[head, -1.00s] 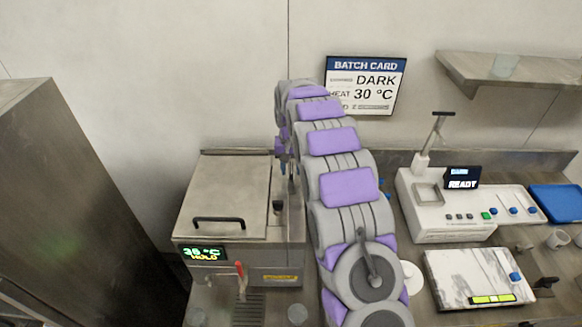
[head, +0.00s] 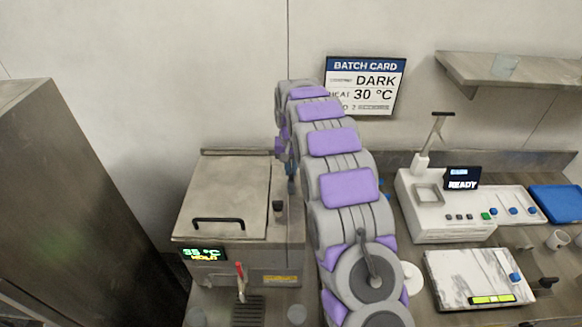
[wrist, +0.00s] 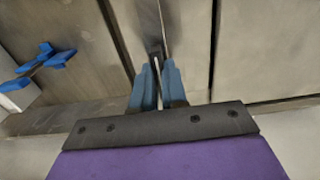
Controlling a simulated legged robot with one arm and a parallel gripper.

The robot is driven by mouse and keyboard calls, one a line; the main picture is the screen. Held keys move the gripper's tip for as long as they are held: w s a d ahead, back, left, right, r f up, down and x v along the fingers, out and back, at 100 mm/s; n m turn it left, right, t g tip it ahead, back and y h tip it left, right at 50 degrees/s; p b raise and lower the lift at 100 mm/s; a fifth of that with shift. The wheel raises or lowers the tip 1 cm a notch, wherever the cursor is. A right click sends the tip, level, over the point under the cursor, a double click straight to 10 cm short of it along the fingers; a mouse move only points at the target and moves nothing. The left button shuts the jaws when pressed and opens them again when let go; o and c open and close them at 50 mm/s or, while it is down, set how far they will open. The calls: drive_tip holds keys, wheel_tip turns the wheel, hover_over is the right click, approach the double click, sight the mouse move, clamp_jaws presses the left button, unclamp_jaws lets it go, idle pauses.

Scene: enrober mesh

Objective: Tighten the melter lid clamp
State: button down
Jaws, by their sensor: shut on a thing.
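The melter (head: 228,190) is a steel box with a flat lid that has a black bar handle (head: 218,221). A small black upright knob (head: 277,206) stands on its top right of the lid. My gripper (head: 291,186) is behind it, beside the lid's right edge and partly hidden by my arm. In the wrist view, the blue fingers of my gripper (wrist: 158,82) are close together on a narrow dark piece (wrist: 155,52), which seems to be the clamp's handle. Most of this piece is hidden between the fingers, so its angle is unclear.
The melter's display (head: 203,254) and red-handled tap (head: 240,272) are at its front. Right of my arm stand a white machine (head: 445,205) reading READY and a marble slab (head: 478,276). A blue cross-shaped knob (wrist: 45,58) shows left in the wrist view.

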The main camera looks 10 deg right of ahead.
drive_tip(key=shift+m+p, duration=0.3)
drive_tip(key=shift+m, duration=0.1)
drive_tip(key=m+p, duration=0.2)
drive_tip(key=shift+a+r+m, duration=0.1)
drive_tip(key=shift+m, duration=0.3)
drive_tip(key=m+p, duration=0.2)
drive_tip(key=m, duration=0.3)
drive_tip(key=shift+w+a, duration=0.1)
drive_tip(key=m+p, duration=0.1)
drive_tip(key=m, duration=0.4)
drive_tip(key=shift+w+p, duration=0.1)
drive_tip(key=shift+p, duration=0.25)
drive_tip(key=m+p, duration=0.1)
drive_tip(key=m, duration=0.3)
drive_tip(key=shift+w, duration=0.1)
drive_tip(key=shift+m, duration=0.3)
drive_tip(key=c, duration=1.2)
unclamp_jaws()
drive_tip(key=shift+a, duration=0.1)
drive_tip(key=shift+o, duration=0.2)
